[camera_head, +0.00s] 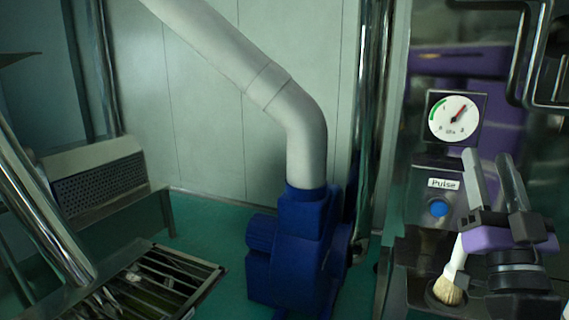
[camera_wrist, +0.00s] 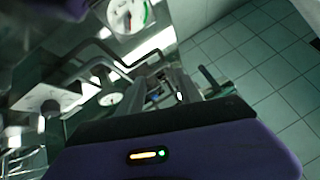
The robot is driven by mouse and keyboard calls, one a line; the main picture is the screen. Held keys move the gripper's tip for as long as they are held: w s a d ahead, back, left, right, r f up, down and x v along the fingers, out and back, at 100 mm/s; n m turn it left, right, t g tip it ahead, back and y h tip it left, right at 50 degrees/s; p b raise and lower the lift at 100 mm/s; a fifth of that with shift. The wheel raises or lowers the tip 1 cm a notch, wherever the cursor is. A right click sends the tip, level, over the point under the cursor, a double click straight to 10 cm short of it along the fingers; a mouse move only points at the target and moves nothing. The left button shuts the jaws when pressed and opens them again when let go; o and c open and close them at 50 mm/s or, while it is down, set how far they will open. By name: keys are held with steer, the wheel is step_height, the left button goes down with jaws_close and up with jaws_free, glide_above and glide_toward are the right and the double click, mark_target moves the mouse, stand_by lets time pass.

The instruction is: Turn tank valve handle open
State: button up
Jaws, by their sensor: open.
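My gripper (camera_head: 489,154) is at the lower right of the head view, in front of the panel with the gauge. Its two grey fingers point up in the picture, stand apart and have nothing between them. A bent metal tube (camera_head: 527,72) hangs at the top right, above the fingers and apart from them. I cannot tell whether it is the tank valve handle. In the wrist view a dark bent rod (camera_wrist: 90,48) runs beside a shiny pipe, and its role is also unclear. No valve handle can be made out for certain.
A round pressure gauge (camera_head: 453,118) and a blue button (camera_head: 438,208) labelled Pulse sit just left of my gripper. A brush (camera_head: 449,287) stands below it. A blue motor unit (camera_head: 290,250) with a white pipe stands mid-view. A metal grate (camera_head: 160,280) lies lower left.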

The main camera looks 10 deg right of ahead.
steer(key=s+a+f+n+g+y, duration=0.1)
steer(key=s+a+f+y, duration=0.15)
steer(key=f, duration=0.45)
steer(key=s+a+f+n+g+y, duration=0.1)
steer(key=s+a+f, duration=0.3)
steer(key=f, duration=0.3)
steer(key=s+a+f+n+g+y, duration=0.1)
steer(key=s+a+f, duration=0.3)
steer(key=f, duration=0.3)
steer(key=s+a+f+n+g+y, duration=0.1)
steer(key=s+a+f+g+y, duration=0.1)
steer(key=s+f, duration=0.6)
steer(key=s+a+f+n+g+y, duration=0.2)
steer(key=s+a+f, duration=0.4)
steer(key=s, duration=0.8)
step_height(320, 180, down, 2)
steer(key=g+y, duration=0.1)
steer(key=g, duration=0.1)
steer(key=shift+a+f+g, duration=0.15)
steer(key=shift+a+g, duration=0.25)
